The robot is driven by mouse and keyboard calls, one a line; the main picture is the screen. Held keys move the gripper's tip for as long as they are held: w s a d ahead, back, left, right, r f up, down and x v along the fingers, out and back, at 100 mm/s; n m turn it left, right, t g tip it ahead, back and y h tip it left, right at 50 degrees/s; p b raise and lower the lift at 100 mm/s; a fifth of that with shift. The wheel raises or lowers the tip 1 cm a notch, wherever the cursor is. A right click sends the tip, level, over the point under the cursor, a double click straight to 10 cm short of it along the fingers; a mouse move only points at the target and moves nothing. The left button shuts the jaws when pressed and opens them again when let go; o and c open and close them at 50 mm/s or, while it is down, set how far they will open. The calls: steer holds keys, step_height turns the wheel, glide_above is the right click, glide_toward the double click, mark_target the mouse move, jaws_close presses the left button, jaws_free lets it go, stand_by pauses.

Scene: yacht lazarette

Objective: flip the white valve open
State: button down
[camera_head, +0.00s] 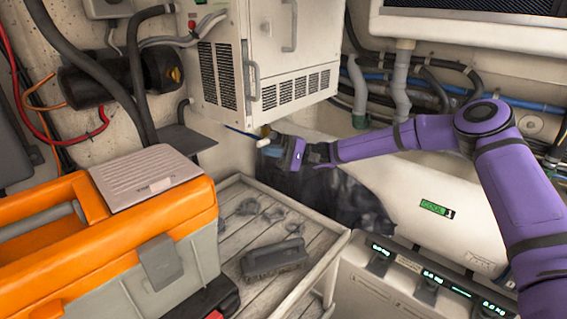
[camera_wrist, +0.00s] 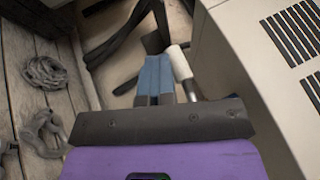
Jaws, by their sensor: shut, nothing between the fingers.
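The white valve handle (camera_wrist: 180,62) shows in the wrist view as a short white grip on a metal stem, just right of my fingers. In the head view, a small white piece (camera_head: 262,143) shows at my fingertips, below the white cabinet, with a brass-coloured part (camera_head: 265,131) just above it. My gripper (camera_head: 270,151) is shut and empty, its blue fingers together; they also show in the wrist view (camera_wrist: 157,68). The fingers are beside the handle; I cannot tell whether they touch it. The valve's body is mostly hidden.
The white vented cabinet (camera_head: 287,50) hangs close above my gripper. An orange toolbox (camera_head: 90,220) stands at the left. Pipes and hoses (camera_head: 400,85) run along the back right.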

steer(key=s+d+r, duration=0.2)
steer(key=s, duration=0.5)
steer(key=s+d+r, duration=0.2)
steer(key=s+d, duration=0.1)
steer(key=s, duration=0.5)
steer(key=shift+d+r, duration=0.15)
steer(key=shift+d, duration=0.1)
